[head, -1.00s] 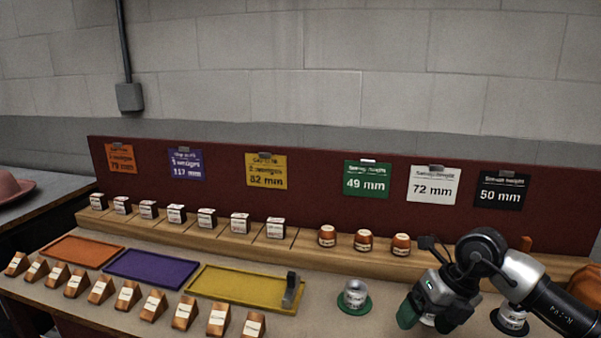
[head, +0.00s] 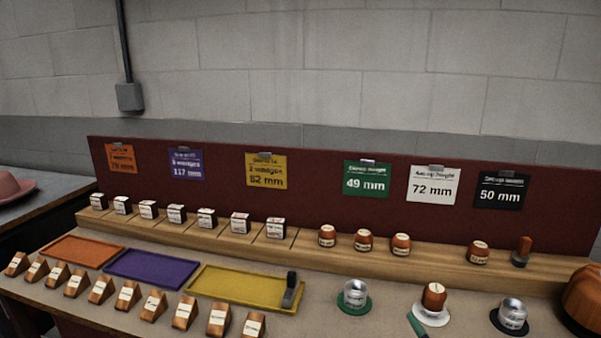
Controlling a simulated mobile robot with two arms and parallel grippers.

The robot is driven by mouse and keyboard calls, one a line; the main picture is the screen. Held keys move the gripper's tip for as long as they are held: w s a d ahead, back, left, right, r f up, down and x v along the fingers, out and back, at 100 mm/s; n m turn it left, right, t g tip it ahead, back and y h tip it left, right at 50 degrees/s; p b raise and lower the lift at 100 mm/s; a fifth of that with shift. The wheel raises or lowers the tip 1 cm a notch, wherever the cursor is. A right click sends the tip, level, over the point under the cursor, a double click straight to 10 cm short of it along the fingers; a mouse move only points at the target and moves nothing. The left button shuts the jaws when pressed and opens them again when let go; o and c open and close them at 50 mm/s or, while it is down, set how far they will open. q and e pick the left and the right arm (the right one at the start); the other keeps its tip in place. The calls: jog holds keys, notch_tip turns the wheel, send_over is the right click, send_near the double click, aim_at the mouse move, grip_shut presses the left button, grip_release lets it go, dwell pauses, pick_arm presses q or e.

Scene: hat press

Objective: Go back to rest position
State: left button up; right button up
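Neither of my arms shows clearly in the head view. A narrow green piece (head: 417,325) pokes in at the bottom edge; I cannot tell whether it is a fingertip of my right gripper or a loose object. Just above it, a brown wooden block with a white label (head: 434,296) stands upright on a white disc (head: 432,318), with nothing gripping it. To its left a silver cylinder (head: 355,293) stands on a green disc (head: 351,309). To its right another silver cylinder (head: 513,311) stands on a black disc (head: 502,327).
Orange (head: 63,251), purple (head: 150,269) and yellow (head: 225,283) trays lie at left, with a grey upright piece (head: 290,290) at the yellow one's right end. Wooden wedges (head: 183,312) line the front. A wooden shelf (head: 300,252) behind holds labelled blocks. A brown rounded object (head: 584,295) stands far right.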

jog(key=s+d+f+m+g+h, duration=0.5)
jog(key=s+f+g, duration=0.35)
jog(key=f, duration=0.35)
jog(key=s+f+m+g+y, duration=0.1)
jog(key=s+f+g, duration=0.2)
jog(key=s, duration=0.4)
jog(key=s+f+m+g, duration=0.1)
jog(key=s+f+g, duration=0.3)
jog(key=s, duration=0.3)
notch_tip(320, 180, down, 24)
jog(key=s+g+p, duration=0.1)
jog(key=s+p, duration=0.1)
jog(key=p, duration=0.1)
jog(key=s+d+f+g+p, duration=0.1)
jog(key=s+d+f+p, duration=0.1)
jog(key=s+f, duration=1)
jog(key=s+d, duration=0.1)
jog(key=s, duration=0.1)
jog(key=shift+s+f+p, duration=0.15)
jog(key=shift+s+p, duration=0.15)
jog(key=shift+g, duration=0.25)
